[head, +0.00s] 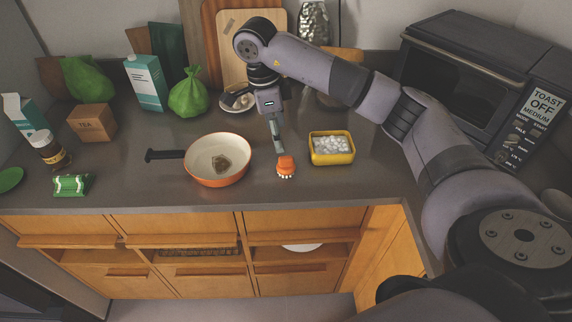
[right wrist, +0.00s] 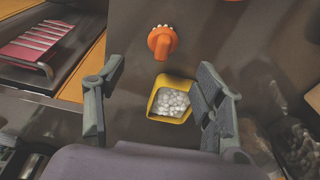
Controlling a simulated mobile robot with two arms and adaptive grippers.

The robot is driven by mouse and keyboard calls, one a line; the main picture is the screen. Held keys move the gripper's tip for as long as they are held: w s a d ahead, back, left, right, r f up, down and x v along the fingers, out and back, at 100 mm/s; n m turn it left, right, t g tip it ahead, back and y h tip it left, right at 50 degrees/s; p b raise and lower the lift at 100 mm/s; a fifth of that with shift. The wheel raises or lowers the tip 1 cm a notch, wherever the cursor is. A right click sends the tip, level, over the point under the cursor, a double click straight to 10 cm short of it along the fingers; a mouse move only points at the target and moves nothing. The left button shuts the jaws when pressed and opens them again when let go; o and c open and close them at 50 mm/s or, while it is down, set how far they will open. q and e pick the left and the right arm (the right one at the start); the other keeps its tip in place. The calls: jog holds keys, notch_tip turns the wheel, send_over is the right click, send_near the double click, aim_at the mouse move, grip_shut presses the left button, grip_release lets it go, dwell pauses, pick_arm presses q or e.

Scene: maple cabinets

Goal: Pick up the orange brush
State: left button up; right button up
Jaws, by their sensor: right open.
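The orange brush (head: 286,168) lies on the grey counter between the frying pan and the yellow tub. Pale bristles show along one end of it. My right gripper (head: 277,143) reaches down from above, just behind the brush, apart from it. In the right wrist view the brush (right wrist: 162,42) lies beyond the fingertips, and my right gripper (right wrist: 160,78) has its fingers spread wide with nothing held. My left gripper is in neither view.
A frying pan (head: 202,173) holding a brown lump stands left of the brush. A yellow tub (head: 318,157) of white pieces stands to the right. A toaster oven (head: 470,75) is at the back right. The front counter edge is clear.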

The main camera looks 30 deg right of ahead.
aim_at(285, 157)
jog(key=f, duration=0.2)
jog(key=d+f+p, duration=0.1)
jog(key=f, duration=0.1)
jog(key=shift+d, duration=0.1)
jog(key=f, duration=0.2)
jog(key=shift+s+d+f+p, duration=0.1)
jog(key=shift+d+f+p, duration=0.1)
jog(key=shift+f+p, duration=0.15)
jog(key=shift+f, duration=0.2)
jog(key=f+p, duration=0.1)
jog(key=f, duration=0.2)
jog(key=f+p, duration=0.1)
jog(key=shift+s+d+f+p, duration=0.15)
jog(key=shift+d+f+p, duration=0.1)
jog(key=shift+d+p, duration=0.1)
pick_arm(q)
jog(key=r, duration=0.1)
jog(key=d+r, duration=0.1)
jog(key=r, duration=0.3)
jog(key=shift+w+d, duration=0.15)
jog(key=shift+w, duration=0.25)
pick_arm(e)
jog(key=shift+f, duration=0.25)
jog(key=shift+c, duration=0.4)
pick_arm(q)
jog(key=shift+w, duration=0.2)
pick_arm(e)
jog(key=c, duration=1.2)
jog(key=shift+r, duration=0.1)
